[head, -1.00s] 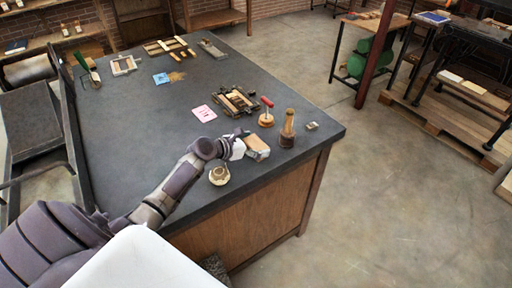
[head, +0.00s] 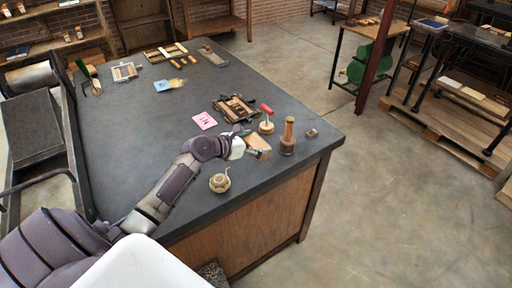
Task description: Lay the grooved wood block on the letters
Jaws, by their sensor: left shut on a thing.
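My left gripper (head: 245,149) is shut on a tan wood block (head: 259,146) near the right front part of the dark tabletop. The block's groove is too small to make out, and the gripper hides its left end. Just behind the block lies a dark frame with wooden pieces (head: 236,107), which seems to hold the letters; single letters are too small to tell. The block is on the near side of this frame, not over it. I cannot tell how high it is above the table. My right gripper is not in view.
A small block (head: 311,133) lies near the right edge. A twine ball (head: 220,182) is in front, a pink card (head: 204,120) left. The table's middle is clear.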

